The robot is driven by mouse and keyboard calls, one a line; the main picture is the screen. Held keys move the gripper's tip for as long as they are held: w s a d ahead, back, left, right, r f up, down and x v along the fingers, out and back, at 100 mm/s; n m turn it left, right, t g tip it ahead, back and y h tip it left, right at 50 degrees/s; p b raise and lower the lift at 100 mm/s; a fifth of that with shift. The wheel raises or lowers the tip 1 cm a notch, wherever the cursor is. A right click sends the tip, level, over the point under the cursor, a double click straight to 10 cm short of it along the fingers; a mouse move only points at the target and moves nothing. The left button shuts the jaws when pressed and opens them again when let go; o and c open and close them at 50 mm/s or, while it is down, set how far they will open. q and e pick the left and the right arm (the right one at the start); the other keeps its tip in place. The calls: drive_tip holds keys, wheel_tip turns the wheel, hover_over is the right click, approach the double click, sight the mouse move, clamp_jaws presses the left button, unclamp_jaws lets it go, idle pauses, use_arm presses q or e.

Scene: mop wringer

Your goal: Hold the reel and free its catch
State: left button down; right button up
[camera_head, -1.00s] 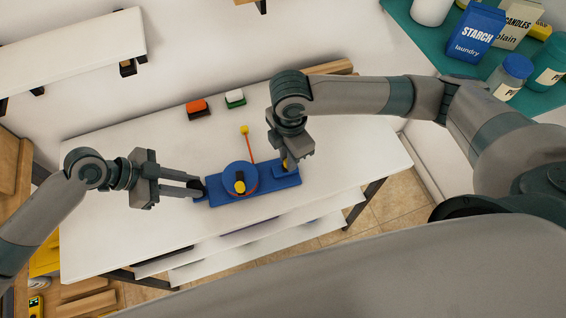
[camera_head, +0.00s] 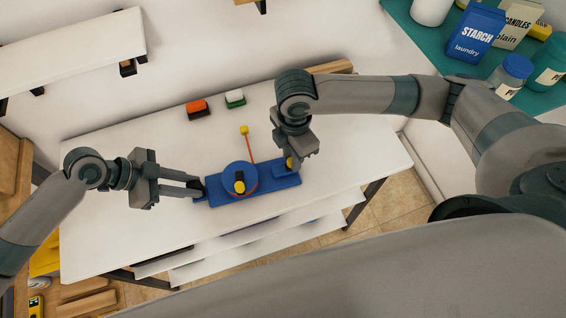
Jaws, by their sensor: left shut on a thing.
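The blue reel device (camera_head: 262,188) lies on the white table. It has a round blue drum with a black and yellow knob (camera_head: 239,183) and a thin red lever with a yellow tip (camera_head: 245,130) leaning up behind it. My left gripper (camera_head: 200,187) is shut on the left end of the blue base. My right gripper (camera_head: 291,161) points down at the base's right end, by a small yellow part (camera_head: 289,163). The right fingers are mostly hidden by the wrist, so I cannot tell whether they are open or shut.
The white table top (camera_head: 120,215) is bare to the left. A teal shelf (camera_head: 420,40) with boxes and jars is at the upper right.

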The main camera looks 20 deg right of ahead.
drive_tip(key=shift+o, duration=1.3)
wheel_tip(320, 180, up, 12)
use_arm(q)
drive_tip(key=c, duration=1.4)
unclamp_jaws()
drive_tip(key=shift+c, duration=0.2)
